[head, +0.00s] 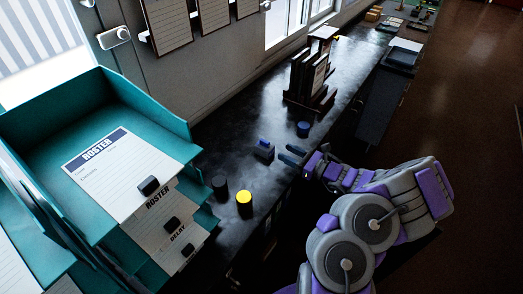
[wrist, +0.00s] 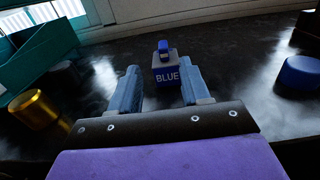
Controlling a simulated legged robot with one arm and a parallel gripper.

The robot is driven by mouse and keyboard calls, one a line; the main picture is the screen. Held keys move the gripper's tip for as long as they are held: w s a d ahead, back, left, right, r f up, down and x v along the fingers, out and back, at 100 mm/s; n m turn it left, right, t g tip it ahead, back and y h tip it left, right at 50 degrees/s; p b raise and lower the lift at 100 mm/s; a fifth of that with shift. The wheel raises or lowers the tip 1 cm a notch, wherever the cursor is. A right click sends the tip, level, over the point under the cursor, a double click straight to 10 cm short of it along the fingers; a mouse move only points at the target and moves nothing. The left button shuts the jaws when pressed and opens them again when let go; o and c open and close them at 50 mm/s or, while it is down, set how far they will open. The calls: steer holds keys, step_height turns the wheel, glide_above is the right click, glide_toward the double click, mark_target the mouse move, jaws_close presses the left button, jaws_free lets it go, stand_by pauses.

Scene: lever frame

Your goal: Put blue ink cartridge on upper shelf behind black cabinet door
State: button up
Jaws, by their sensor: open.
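The blue ink cartridge (head: 263,149) stands on the dark counter, a dark block with a blue top piece. In the wrist view the cartridge (wrist: 165,68) shows a blue face with the word BLUE, just beyond and between my fingertips. My gripper (head: 292,155) is open and empty, its two blue-grey fingers pointing at the cartridge from the counter's front side. In the wrist view my gripper (wrist: 160,78) has a finger on each side of the cartridge's near face; contact cannot be told. I cannot make out a black cabinet door or upper shelf.
A yellow-topped cylinder (head: 244,204) and a black cylinder (head: 220,187) stand left of the cartridge. A blue round piece (head: 303,129) stands behind to the right, near a book rack (head: 309,80). Teal trays (head: 150,105) with roster sheets fill the left.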

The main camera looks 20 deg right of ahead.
mark_target(261, 139)
steer(key=w, duration=0.4)
steer(key=w+a, duration=0.1)
steer(key=w, duration=0.1)
steer(key=shift+w+a+f, duration=0.1)
steer(key=shift+f, duration=0.2)
steer(key=shift+w+a, duration=0.2)
steer(key=shift+w, duration=0.05)
steer(key=shift+w+a+r, duration=0.1)
steer(key=shift+w+a, duration=0.05)
steer(key=shift+a, duration=0.25)
steer(key=w+a, duration=0.2)
steer(key=a, duration=0.1)
steer(key=w+a, duration=0.1)
steer(key=shift+a+b, duration=0.3)
steer(key=shift+b, duration=0.1)
steer(key=shift+w, duration=0.35)
steer(key=shift+d, duration=0.7)
steer(key=shift+c, duration=0.5)
steer(key=shift+a, duration=0.75)
steer(key=c, duration=0.6)
steer(key=shift+d, duration=0.1)
jaws_close()
steer(key=shift+d, duration=0.5)
